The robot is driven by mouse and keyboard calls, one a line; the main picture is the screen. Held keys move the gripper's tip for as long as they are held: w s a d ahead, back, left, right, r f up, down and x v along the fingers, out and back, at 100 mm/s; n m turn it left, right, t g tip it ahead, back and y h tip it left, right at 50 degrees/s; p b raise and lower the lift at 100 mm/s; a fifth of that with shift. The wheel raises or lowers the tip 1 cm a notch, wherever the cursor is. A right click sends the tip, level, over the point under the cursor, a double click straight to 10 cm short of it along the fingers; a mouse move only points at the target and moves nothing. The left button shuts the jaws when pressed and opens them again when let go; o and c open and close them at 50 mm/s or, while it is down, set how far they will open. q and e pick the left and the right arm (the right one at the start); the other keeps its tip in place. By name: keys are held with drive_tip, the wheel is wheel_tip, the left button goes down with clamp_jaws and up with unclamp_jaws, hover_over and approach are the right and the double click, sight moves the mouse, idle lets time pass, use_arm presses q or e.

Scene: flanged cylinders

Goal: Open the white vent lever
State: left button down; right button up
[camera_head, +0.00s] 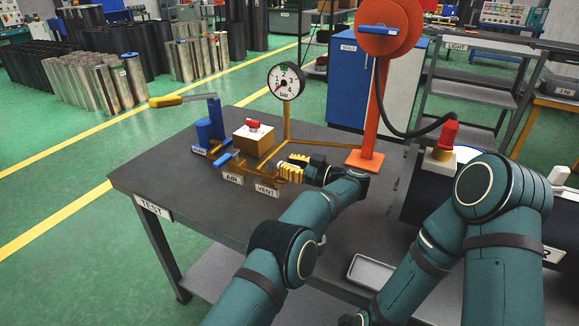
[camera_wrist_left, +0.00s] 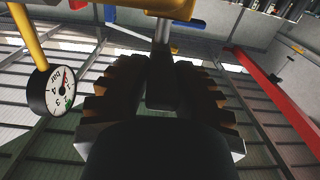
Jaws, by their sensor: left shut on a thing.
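My left gripper (camera_head: 290,168) is at the brass vent valve behind the VENT label (camera_head: 267,190) on the dark test bench (camera_head: 150,185). The blue air lever (camera_head: 228,160) sits left of the gripper, near the AIR label (camera_head: 232,179). My right gripper is only partly visible at the bottom edge, and its fingers cannot be made out.
A pressure gauge (camera_head: 286,82) stands on a yellow pipe behind the valves. An orange post (camera_head: 370,130) rises right of the gripper. The bench's front left is clear.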

use_arm(q)
drive_tip(key=shift+w+a+r, duration=0.1)
drive_tip(key=shift+r, duration=0.1)
drive_tip(key=c, duration=0.8)
unclamp_jaws()
drive_tip(key=shift+f, duration=0.1)
wheel_tip(320, 180, up, 10)
drive_tip(key=shift+f, duration=0.1)
